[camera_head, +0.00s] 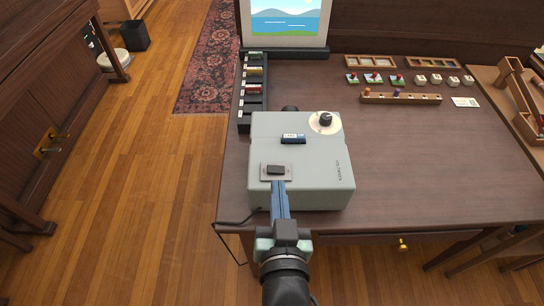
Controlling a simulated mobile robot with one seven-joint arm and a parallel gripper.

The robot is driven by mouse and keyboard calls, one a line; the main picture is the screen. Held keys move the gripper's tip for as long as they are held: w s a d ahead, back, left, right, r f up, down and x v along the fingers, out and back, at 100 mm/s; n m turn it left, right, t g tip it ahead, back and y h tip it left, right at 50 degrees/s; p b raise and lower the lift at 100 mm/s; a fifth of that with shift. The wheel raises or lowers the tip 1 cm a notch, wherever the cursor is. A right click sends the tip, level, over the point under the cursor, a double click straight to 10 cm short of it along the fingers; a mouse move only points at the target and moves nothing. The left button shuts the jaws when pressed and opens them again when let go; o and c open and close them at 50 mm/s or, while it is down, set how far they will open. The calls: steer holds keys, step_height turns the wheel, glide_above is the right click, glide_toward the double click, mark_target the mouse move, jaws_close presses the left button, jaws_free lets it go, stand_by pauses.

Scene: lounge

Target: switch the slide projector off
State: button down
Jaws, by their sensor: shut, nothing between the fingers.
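The slide projector (320,165) is a pale grey-green box near the front left of the dark wooden table. The screen (288,18) at the back shows a lake-and-hills picture.
A dark rack (240,115) with several slides stands left of the projector. Several small blocks, frames and a peg rail (400,98) lie at the back right. The table (430,160) is bare right of the projector. A cable (232,222) hangs at the front left edge.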

steer(key=shift+s, duration=0.45)
steer(key=shift+w, duration=0.1)
steer(key=p, duration=0.1)
glide_above(273, 173)
steer(key=v, duration=0.2)
steer(key=shift+d+f, duration=0.2)
steer(key=shift+f, duration=1)
steer(key=f, duration=0.3)
steer(key=shift+w+a+f, duration=0.15)
steer(key=shift+w+a, duration=0.05)
steer(key=shift+w, duration=0.15)
steer(key=shift+a+f, duration=0.1)
steer(key=shift+f, duration=0.45)
steer(key=shift+f, duration=0.1)
